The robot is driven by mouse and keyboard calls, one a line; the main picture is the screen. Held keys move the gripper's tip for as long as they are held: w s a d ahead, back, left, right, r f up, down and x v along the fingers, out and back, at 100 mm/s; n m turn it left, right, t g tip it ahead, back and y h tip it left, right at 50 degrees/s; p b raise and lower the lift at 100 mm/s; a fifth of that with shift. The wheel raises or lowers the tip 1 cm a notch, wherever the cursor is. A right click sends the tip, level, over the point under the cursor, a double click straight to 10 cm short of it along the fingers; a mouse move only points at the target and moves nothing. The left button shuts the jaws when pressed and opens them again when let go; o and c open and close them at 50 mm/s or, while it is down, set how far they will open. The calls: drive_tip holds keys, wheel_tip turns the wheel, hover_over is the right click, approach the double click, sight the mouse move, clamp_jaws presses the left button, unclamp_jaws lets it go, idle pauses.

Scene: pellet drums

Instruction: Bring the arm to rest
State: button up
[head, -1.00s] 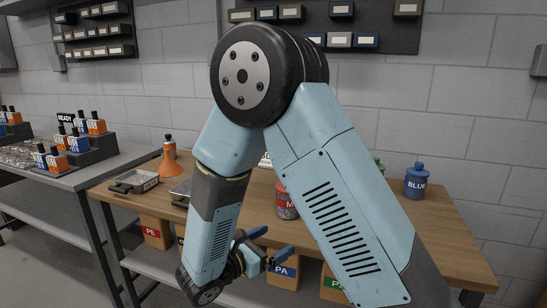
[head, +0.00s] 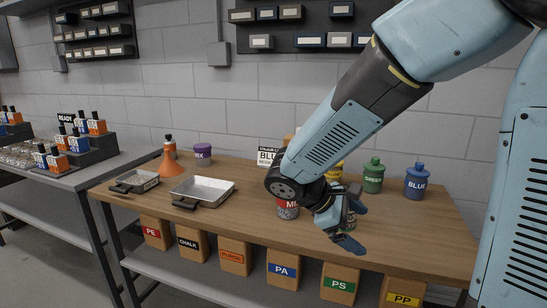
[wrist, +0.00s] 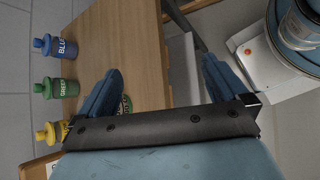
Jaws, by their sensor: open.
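My gripper (head: 352,226) hangs over the right part of the wooden bench (head: 250,178), with its blue fingers spread and nothing seen between them. In the wrist view my gripper (wrist: 160,70) also shows wide apart fingers, the bench's edge lying beyond them. My arm reaches in from the upper right in the head view. A red-labelled canister (head: 288,210) stands just left of my wrist. A greenish container is partly hidden behind the fingers, and I cannot tell whether they touch it.
Blue (head: 416,183), green (head: 373,177) and yellow (head: 335,173) jars stand behind my gripper. Metal trays (head: 203,189) and an orange funnel (head: 170,164) are at left. Labelled boxes (head: 283,268) sit below. A white device (wrist: 255,62) stands off the bench's edge.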

drive_tip(key=s+d+r+m+t+y, duration=0.4)
drive_tip(key=s+r+m+y, duration=0.5)
drive_tip(key=m, duration=0.3)
drive_tip(key=shift+s+d+r+y, duration=0.4)
drive_tip(key=shift+s+d+r, duration=0.15)
drive_tip(key=shift+s, duration=0.1)
